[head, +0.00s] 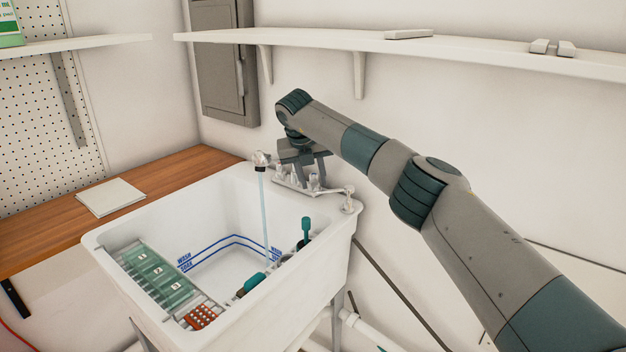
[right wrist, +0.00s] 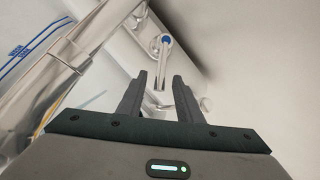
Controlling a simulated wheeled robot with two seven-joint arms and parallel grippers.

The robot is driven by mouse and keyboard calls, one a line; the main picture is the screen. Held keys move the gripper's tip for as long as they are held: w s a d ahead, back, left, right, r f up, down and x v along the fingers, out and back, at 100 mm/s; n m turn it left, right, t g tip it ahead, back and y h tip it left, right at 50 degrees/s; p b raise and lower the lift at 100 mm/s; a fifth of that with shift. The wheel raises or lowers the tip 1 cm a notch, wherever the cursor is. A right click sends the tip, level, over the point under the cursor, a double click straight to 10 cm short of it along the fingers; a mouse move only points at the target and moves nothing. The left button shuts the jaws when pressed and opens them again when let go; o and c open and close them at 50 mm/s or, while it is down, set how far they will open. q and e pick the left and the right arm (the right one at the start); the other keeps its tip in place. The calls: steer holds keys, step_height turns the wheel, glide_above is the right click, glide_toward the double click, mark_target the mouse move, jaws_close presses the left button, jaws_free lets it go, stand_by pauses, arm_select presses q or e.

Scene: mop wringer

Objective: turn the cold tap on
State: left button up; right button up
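The cold tap (right wrist: 166,41), a silver lever handle with a blue cap, shows in the right wrist view just beyond my fingertips. Its lever end lies in line with the gap between the fingers; I cannot tell whether they touch. My right gripper (right wrist: 160,82) is open and empty. In the head view my right gripper (head: 306,160) is above the fittings at the back of the white sink (head: 335,250) and partly hides them. A thin pale-blue stream (head: 264,210) falls from the spout (head: 261,158) into the basin. My left gripper is out of view.
A tray of green numbered compartments (head: 150,268) and an orange block (head: 201,317) are at the sink's front left. Green-handled tools (head: 251,284) lie at its right side. A wooden counter (head: 60,222) is left; a shelf (head: 470,52) runs above my arm.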

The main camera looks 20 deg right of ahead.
steer(key=shift+f, duration=0.1)
steer(key=shift+s+a+r+b, duration=0.2)
steer(key=shift+r+b, duration=0.1)
steer(key=shift+r, duration=0.35)
steer(key=shift+s+r, duration=0.2)
steer(key=shift+r, duration=0.15)
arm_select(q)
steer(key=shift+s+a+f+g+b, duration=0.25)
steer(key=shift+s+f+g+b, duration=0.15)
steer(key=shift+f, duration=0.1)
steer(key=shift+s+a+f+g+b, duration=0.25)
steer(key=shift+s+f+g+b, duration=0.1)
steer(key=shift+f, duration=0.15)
arm_select(e)
steer(key=shift+v, duration=2.7)
steer(key=shift+c, duration=0.4)
